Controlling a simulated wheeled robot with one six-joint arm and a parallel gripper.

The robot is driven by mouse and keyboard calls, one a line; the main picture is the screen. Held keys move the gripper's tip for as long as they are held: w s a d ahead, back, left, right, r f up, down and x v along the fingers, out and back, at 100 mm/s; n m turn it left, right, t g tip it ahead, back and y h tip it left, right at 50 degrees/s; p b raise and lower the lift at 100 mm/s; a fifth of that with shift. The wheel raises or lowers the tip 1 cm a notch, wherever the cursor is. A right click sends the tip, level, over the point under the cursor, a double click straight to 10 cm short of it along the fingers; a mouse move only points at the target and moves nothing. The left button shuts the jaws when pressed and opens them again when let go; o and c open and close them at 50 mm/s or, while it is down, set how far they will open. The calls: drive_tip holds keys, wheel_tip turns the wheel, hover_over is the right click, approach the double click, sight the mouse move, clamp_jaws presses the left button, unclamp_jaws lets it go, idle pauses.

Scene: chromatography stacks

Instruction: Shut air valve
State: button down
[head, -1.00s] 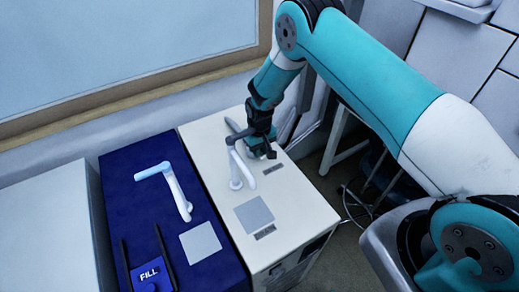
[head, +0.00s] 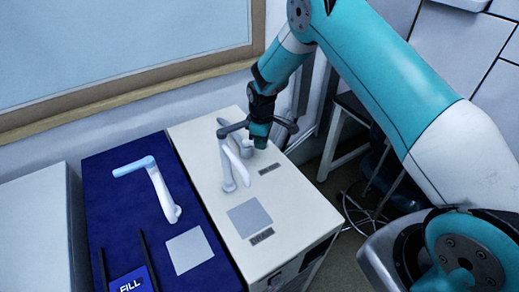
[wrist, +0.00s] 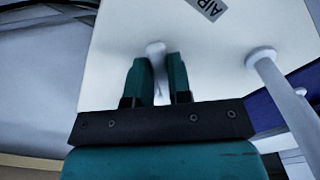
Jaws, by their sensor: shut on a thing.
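My gripper (head: 258,142) points down over the far part of the white cabinet (head: 300,203), behind and right of the white curved tap (head: 230,165). In the wrist view, the two teal fingers of my gripper (wrist: 161,75) are closed around the pale air valve (wrist: 156,48), near the AIR label (wrist: 208,7). In the head view the fingers mostly hide the valve, so its turn angle cannot be told. The tap's post (wrist: 272,72) stands at the right in the wrist view, apart from the fingers.
A blue cabinet (head: 107,205) with a pale blue-topped tap (head: 155,180) and a FILL label (head: 130,286) stands left of the white one. A framed window (head: 120,50) is behind. Cables (head: 365,205) and a small stand lie to the right.

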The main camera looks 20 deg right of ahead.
drive_tip(key=n+b, duration=0.1)
drive_tip(key=w+n+b, duration=0.1)
drive_tip(key=n, duration=0.1)
drive_tip(key=w+n+b, duration=0.1)
drive_tip(key=shift+d+f+n, duration=0.2)
drive_tip(key=shift+d+n, duration=0.1)
drive_tip(key=shift+d, duration=0.1)
drive_tip(key=shift+w+r+n+b, duration=0.1)
drive_tip(key=shift+w+n+b, duration=0.45)
drive_tip(key=shift+n, duration=0.6)
drive_tip(key=shift+w+r+n+b, duration=0.1)
drive_tip(key=shift+w+n+b, duration=0.45)
drive_tip(key=shift+n, duration=0.6)
drive_tip(key=c, duration=1)
unclamp_jaws()
drive_tip(key=shift+c, duration=0.2)
drive_tip(key=shift+r, duration=0.1)
wheel_tip(320, 180, up, 17)
drive_tip(key=b, duration=0.3)
drive_tip(key=shift+r, duration=0.15)
drive_tip(key=shift+s, duration=0.1)
